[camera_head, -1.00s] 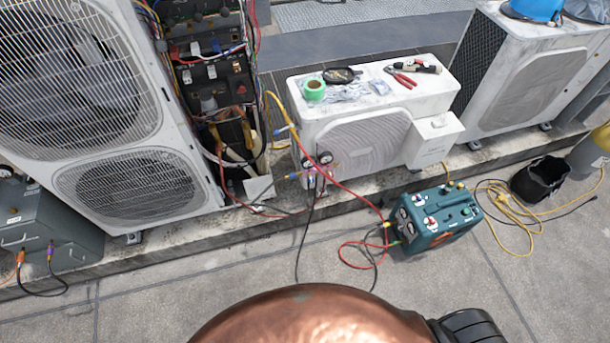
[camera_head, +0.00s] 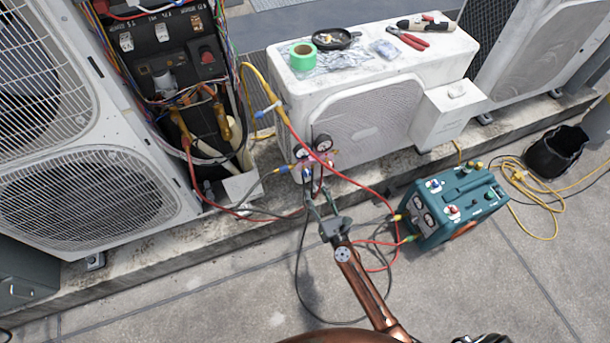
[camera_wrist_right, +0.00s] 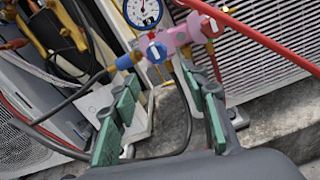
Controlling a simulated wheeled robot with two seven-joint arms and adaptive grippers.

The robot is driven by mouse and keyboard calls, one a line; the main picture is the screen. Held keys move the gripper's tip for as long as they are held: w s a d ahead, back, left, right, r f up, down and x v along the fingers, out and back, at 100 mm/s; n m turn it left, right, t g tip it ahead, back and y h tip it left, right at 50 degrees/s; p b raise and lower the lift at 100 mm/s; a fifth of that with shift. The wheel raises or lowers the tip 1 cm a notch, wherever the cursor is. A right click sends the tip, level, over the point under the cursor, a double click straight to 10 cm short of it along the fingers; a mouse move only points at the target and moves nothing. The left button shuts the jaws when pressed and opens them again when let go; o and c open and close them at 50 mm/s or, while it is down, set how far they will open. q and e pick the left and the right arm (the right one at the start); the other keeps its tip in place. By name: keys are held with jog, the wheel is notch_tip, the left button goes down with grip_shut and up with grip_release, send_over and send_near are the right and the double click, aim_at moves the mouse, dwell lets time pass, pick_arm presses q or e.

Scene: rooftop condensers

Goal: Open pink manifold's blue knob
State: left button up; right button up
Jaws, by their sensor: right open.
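The pink manifold (camera_head: 314,159) with its gauges hangs by the left front corner of the small white condenser. In the right wrist view the pink body (camera_wrist_right: 179,38) shows up close, with a gauge (camera_wrist_right: 144,12) above it. The blue knob (camera_wrist_right: 156,51) faces the camera on the manifold's left part, and a red knob (camera_wrist_right: 209,26) is to its right. My right gripper (camera_head: 317,203) is open just below the manifold. Its green-padded fingers (camera_wrist_right: 163,88) are spread and empty, with the blue knob beyond the gap between them, apart from the pads. My left gripper is out of view.
Red, yellow and dark hoses run around the manifold; a red hose (camera_wrist_right: 255,35) crosses at the wrist view's upper right. An open-fronted wired condenser stands left. A teal recovery machine (camera_head: 450,207) sits on the floor right of my arm. Tape (camera_head: 302,55) and tools lie on the small condenser (camera_head: 290,85).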

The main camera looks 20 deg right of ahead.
aim_at(308, 175)
jog(key=shift+m, duration=0.4)
jog(key=w, duration=0.4)
jog(key=w+r, duration=0.1)
jog(key=w, duration=0.1)
jog(key=shift+w+a+b, duration=0.2)
jog(key=shift+w+b, duration=0.1)
jog(key=shift+w, duration=0.85)
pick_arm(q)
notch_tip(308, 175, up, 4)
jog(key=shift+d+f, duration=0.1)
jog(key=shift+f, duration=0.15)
pick_arm(e)
jog(key=shift+c, duration=0.2)
grip_shut()
